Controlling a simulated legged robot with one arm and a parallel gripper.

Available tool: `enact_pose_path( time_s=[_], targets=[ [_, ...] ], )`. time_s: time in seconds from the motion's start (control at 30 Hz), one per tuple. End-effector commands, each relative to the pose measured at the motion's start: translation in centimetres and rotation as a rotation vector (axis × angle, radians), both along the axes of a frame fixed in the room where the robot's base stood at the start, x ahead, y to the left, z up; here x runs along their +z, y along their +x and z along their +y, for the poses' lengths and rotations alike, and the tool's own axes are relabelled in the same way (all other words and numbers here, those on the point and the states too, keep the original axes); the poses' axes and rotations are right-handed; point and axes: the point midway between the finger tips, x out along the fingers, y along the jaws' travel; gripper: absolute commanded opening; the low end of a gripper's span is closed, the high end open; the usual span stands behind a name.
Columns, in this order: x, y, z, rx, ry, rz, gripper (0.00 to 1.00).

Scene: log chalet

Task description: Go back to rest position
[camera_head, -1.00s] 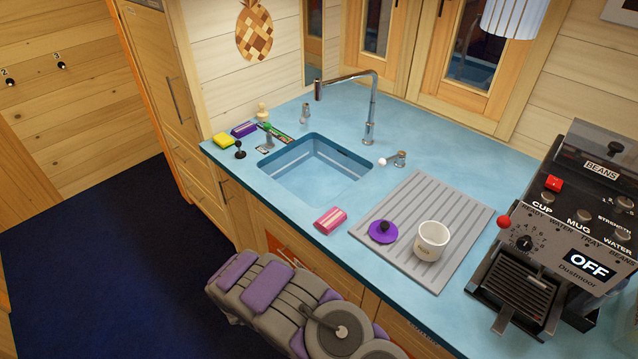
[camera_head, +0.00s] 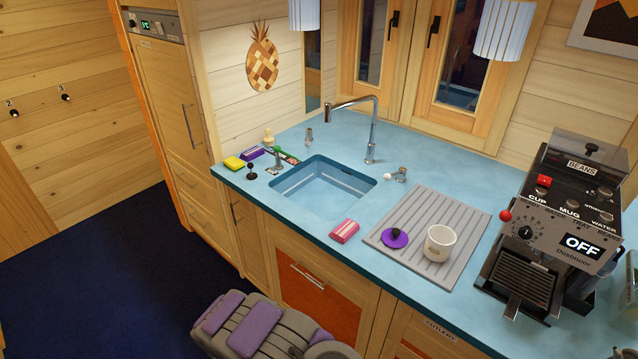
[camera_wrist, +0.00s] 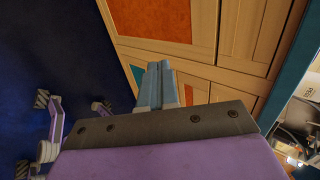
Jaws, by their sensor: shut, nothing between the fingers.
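My gripper (camera_wrist: 156,85) shows in the wrist view as two blue-grey fingers lying together, shut and empty. It points toward the wooden cabinet fronts below the counter and touches nothing that I can see. In the head view, a grey and purple part of my own body is at the bottom edge, in front of the cabinets. The gripper's fingers cannot be made out in the head view.
The blue counter (camera_head: 311,225) holds a sink (camera_head: 322,188), a pink sponge (camera_head: 344,231), a grey drying mat (camera_head: 463,217) with a purple lid (camera_head: 395,238) and white cup (camera_head: 440,243), and a coffee machine (camera_head: 557,230). Dark blue floor (camera_head: 95,270) is clear at left.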

Motion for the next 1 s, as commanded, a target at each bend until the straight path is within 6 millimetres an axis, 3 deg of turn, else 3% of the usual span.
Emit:
enact_pose_path(
  time_s=[0.27,0.57,0.8,1.0],
  targets=[
    [2.4,1.3,-1.2,-0.110,0.029,-0.059,0.00],
    [7.5,2.7,-5.3,-0.327,0.100,-0.180,0.00],
    [14.4,3.5,-10.6,-0.633,0.204,-0.355,0.00],
    [21.4,2.0,-16.5,-0.988,0.318,-0.558,0.00]
  ],
)
